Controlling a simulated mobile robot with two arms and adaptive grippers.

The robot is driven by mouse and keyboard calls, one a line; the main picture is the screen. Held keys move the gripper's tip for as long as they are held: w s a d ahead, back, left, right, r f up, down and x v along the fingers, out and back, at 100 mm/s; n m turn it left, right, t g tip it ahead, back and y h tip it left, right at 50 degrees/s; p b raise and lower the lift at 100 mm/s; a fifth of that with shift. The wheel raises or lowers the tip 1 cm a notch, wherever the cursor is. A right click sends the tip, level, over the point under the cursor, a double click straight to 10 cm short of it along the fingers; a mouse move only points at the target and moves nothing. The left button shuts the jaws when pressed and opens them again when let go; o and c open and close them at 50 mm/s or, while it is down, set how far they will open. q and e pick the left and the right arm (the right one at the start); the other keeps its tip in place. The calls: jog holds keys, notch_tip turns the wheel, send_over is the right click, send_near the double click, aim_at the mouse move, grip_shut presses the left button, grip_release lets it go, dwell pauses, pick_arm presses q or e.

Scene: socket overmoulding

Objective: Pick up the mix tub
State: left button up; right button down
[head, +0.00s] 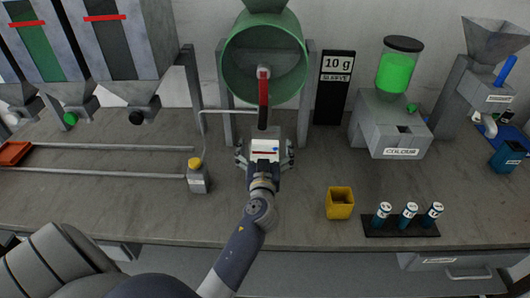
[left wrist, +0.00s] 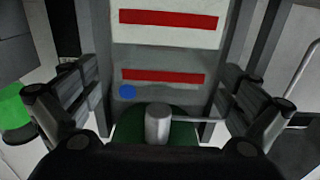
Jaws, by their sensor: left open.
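A pale box-like thing (head: 265,145) with a red line, which I take to be the mix tub, stands under the green drum. In the left wrist view its white and grey panel (left wrist: 165,50) carries two red stripes and a blue dot. My left gripper (head: 265,157) is open, with its fingers on either side of this thing. In the left wrist view the fingers of the gripper (left wrist: 158,100) are spread wide; whether they touch it I cannot tell. My right gripper is not in view.
The green drum (head: 265,57) with a red handle (head: 263,102) hangs just behind. The colour unit (head: 390,125) is further right.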

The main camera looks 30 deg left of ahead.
aim_at(265, 138)
pick_arm(q)
jog(key=x, duration=0.3)
jog(key=shift+w+a+p, duration=0.1)
jog(key=shift+a+p, duration=0.15)
jog(key=shift+p, duration=0.1)
jog(key=shift+w, duration=0.15)
jog(key=c, duration=2.1)
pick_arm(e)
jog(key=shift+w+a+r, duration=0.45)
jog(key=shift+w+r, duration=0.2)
